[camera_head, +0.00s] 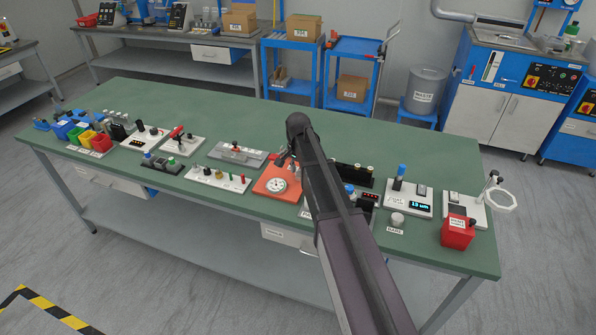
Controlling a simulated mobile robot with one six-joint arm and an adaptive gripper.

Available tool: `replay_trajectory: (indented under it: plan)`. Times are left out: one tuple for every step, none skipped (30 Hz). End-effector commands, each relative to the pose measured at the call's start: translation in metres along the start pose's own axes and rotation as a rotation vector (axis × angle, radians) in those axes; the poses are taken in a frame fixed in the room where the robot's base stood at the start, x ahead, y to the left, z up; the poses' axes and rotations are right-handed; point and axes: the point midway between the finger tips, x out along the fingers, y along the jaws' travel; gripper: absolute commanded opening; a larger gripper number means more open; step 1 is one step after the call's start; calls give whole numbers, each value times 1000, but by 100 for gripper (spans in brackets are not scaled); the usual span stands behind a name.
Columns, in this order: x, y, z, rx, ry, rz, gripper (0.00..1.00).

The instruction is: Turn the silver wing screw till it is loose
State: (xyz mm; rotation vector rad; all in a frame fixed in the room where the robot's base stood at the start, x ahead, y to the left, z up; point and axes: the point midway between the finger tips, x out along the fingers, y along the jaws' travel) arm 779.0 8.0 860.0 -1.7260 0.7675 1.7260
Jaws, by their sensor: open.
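A red-orange plate (266,188) lies near the middle of the green bench. It carries a round white dial (276,185) and small silver parts (297,173) at its right side. I cannot tell for sure which of these is the silver wing screw, because the parts are tiny and partly behind my arm. My gripper (284,159) shows as small dark pieces just above the plate's back edge. It is open, and most of it is hidden by the arm. I cannot tell whether it touches anything.
The green bench (200,108) has a clear back half. Several fixtures line its front, including a grey-topped block (238,152) left of the plate and a display unit (409,199) at right. A red bin (457,232) stands near the right corner.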

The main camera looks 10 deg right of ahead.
Motion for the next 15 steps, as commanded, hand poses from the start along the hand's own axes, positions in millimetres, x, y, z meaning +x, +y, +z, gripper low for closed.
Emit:
replay_trajectory:
  plan:
    - [0,0,0,0,0,0,43]
    - [0,0,0,0,0,0,34]
    - [0,0,0,0,0,0,22]
    - [0,0,0,0,0,0,13]
    - [0,0,0,0,0,0,4]
    - [0,0,0,0,0,0,0]
    - [0,0,0,0,0,0,0]
    - [0,0,0,0,0,0,0]
    - [0,0,0,0,0,0,0]
    - [0,0,0,0,0,0,0]
    - [0,0,0,0,0,0,0]
    - [0,0,0,-1,0,0,0]
    - [0,0,0,-3,0,0,0]
    - [0,0,0,-5,0,0,0]
    - [0,0,0,-8,0,0,0]
